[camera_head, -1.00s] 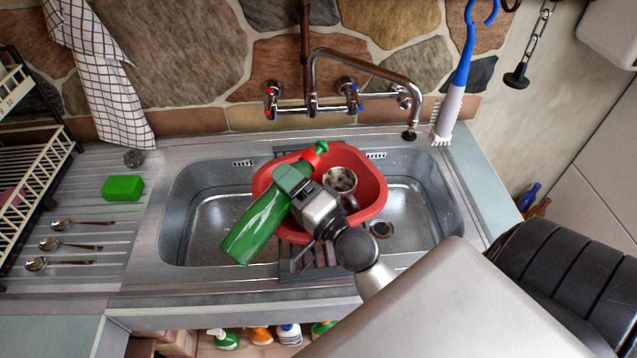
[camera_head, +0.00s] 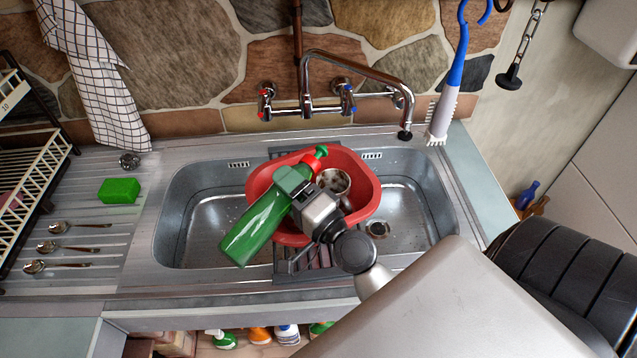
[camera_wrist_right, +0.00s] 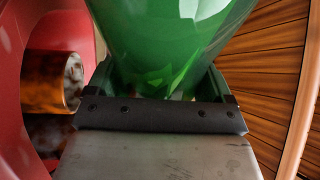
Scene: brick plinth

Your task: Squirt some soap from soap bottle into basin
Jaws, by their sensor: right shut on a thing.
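A green soap bottle (camera_head: 258,230) with a red cap is tilted over the red basin (camera_head: 371,184), its cap end toward the upper right and its base toward the lower left. My right gripper (camera_head: 296,190) is shut on the bottle near its upper part and hides some of it. The bottle (camera_wrist_right: 165,45) fills the upper middle of the right wrist view, against the gripper. The basin (camera_wrist_right: 88,25) shows at the left there. A dirty mug (camera_head: 334,182) is in the basin. No soap stream is visible. My left gripper is not in view.
The basin sits in the steel sink (camera_head: 185,215), beneath the wall tap (camera_head: 350,60). A green sponge (camera_head: 119,190) and several spoons (camera_head: 75,225) lie on the left drainer. A dish brush (camera_head: 443,110) is at the right back. A dish rack (camera_head: 30,170) stands far left.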

